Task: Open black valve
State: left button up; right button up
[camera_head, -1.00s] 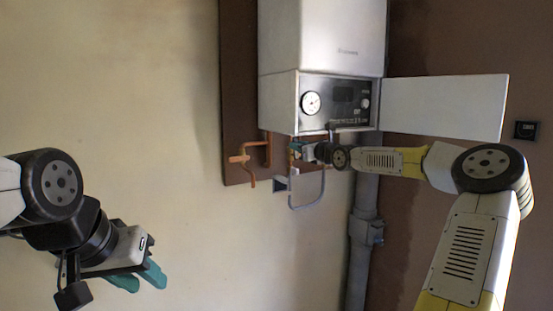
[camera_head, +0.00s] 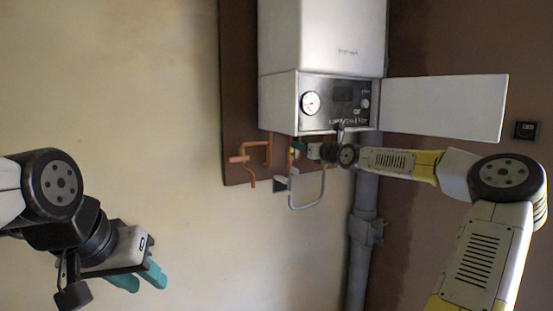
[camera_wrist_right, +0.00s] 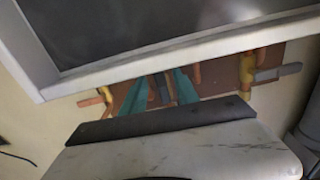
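In the head view the right gripper (camera_head: 298,148) is small, beside the pipes, and the dark handle cannot be made out. My left gripper (camera_head: 140,279) is open and empty at the lower left.
The white boiler (camera_head: 320,38) hangs above the right gripper, its panel door (camera_head: 445,105) swung out to the right. Copper pipes (camera_head: 248,160) are left of the gripper. A grey vertical pipe (camera_head: 357,255) runs below.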

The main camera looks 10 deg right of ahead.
jog(key=v, duration=1)
jog(key=shift+s, duration=0.1)
jog(key=s+a+f+n+g, duration=0.2)
jog(key=a+f+n+g, duration=0.55)
jog(key=a+f, duration=0.7)
jog(key=s+a+f+n+g+h, duration=0.2)
jog(key=s+a+f+n, duration=0.35)
jog(key=n, duration=0.25)
jog(key=s+d+r+n, duration=0.1)
jog(key=s+n, duration=0.4)
jog(key=s, duration=0.5)
jog(key=s+d+r+n+g+h, duration=0.1)
jog(key=s+d+r+n, duration=0.1)
jog(key=s+n, duration=0.4)
jog(key=s+d+r+n+h, duration=0.1)
jog(key=s+r+n, duration=0.2)
jog(key=s, duration=1.1)
jog(key=n, duration=0.3)
jog(key=shift+d+r, duration=0.4)
